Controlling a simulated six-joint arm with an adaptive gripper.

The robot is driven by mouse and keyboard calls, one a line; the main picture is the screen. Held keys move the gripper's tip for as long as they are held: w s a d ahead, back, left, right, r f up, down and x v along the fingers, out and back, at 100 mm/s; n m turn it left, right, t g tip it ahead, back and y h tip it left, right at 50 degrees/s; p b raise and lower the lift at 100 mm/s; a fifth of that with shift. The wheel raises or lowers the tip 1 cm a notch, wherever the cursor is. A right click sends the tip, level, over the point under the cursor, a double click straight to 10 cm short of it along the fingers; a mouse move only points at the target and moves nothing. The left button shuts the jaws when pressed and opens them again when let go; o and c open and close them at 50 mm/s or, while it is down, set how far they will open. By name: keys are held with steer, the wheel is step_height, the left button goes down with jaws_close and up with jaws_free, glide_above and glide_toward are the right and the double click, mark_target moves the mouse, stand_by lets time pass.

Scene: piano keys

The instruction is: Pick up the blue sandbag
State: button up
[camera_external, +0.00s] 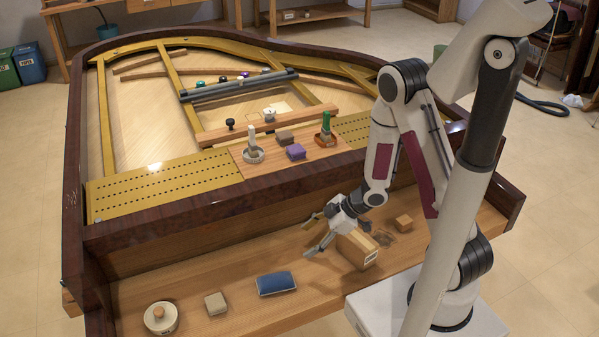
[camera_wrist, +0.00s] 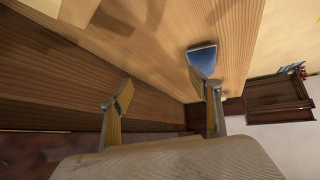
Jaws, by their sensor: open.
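The blue sandbag (camera_external: 276,283) is a flat, roughly rectangular piece lying on the wooden front ledge of the piano (camera_external: 235,297), left of centre. In the wrist view the blue sandbag (camera_wrist: 202,62) lies on the wood farther out, and the right fingertip overlaps its lower edge. My gripper (camera_external: 314,234) is above the ledge, up and to the right of the sandbag, apart from it. In the wrist view my gripper (camera_wrist: 165,96) has its two fingers spread wide, with nothing between them.
On the ledge, a beige block (camera_external: 215,303) and a round white pot (camera_external: 160,318) lie left of the sandbag. A wooden box (camera_external: 358,250) is beside my gripper, and a small wooden block (camera_external: 403,223) farther right. The piano's dark front wall (camera_external: 190,234) rises behind the ledge.

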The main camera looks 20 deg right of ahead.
mark_target(276, 281)
steer(key=s+a+f+y, duration=0.1)
steer(key=s, duration=0.1)
steer(key=s+a+f+g+y, duration=0.1)
steer(key=s+a, duration=0.1)
steer(key=s+a+f+n+g, duration=0.1)
steer(key=s+a, duration=0.1)
steer(key=shift+s+a+f+y, duration=0.25)
steer(key=shift+s+y, duration=0.1)
steer(key=shift+y, duration=0.05)
steer(key=shift+s+a+f+y, duration=0.1)
steer(key=shift+a+y, duration=0.2)
steer(key=shift+a, duration=0.05)
steer(key=shift+w+a+f+n+y, duration=0.15)
steer(key=shift+w+a+y, duration=0.1)
steer(key=shift+w+y, duration=0.15)
steer(key=shift+w+a+n+y, duration=0.15)
steer(key=shift+w+a+y, duration=0.1)
steer(key=shift+w+y, duration=0.15)
steer(key=shift+a, duration=0.15)
steer(key=shift+x, duration=1.2)
steer(key=shift+f, duration=0.1)
steer(key=shift+w+a+f, duration=0.1)
steer(key=shift+a+f, duration=1.05)
steer(key=shift+f, duration=0.05)
steer(key=shift+x, duration=0.95)
